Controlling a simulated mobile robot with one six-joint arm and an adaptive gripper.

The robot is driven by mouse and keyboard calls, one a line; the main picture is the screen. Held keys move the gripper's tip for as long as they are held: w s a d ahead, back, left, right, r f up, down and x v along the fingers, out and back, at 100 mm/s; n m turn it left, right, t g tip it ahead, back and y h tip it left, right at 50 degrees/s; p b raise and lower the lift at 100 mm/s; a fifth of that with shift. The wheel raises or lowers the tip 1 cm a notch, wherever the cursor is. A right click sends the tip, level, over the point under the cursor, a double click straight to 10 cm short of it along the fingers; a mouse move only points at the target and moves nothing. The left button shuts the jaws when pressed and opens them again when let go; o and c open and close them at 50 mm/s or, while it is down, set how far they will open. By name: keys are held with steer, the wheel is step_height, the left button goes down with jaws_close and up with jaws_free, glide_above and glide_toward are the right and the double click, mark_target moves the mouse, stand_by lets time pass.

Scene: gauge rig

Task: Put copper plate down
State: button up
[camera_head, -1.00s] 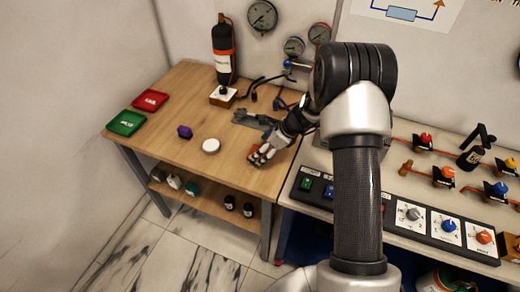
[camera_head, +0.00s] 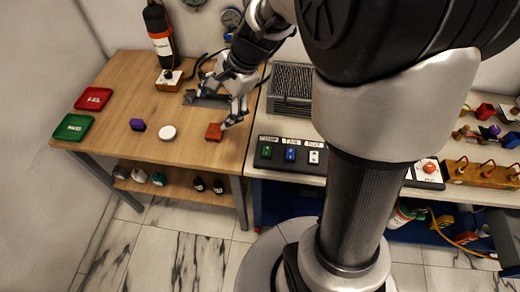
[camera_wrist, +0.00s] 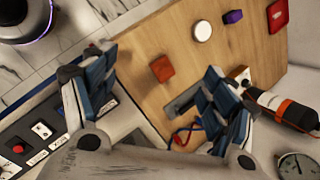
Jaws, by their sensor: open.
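The copper plate (camera_head: 214,132), a small orange-red block, lies on the wooden table (camera_head: 110,100) near its right front edge. It also shows in the wrist view (camera_wrist: 162,68), in the gap between my fingers. My gripper (camera_head: 214,108) is open and empty, above the table on the far side of the block. In the wrist view, my gripper (camera_wrist: 150,70) has its blue-padded fingers spread wide, and no finger touches the block.
A white disc (camera_head: 168,132) and a purple block (camera_head: 137,125) lie left of the copper plate. Red FAIL (camera_head: 93,98) and green PASS (camera_head: 73,127) trays sit at the left. A black bottle (camera_head: 159,35) stands behind. A switch panel (camera_head: 290,153) is at the right.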

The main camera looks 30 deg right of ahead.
steer(key=s+r+n+h, duration=0.2)
steer(key=s+r+n, duration=0.2)
steer(key=s+n, duration=0.3)
steer(key=s+r+n+t+h, duration=0.1)
steer(key=s+r+n+h, duration=0.1)
steer(key=s+n, duration=0.6)
steer(key=s+r, duration=0.1)
steer(key=s, duration=0.6)
steer(key=shift+s+r, duration=0.4)
steer(key=shift+d, duration=0.15)
steer(key=shift+c, duration=0.3)
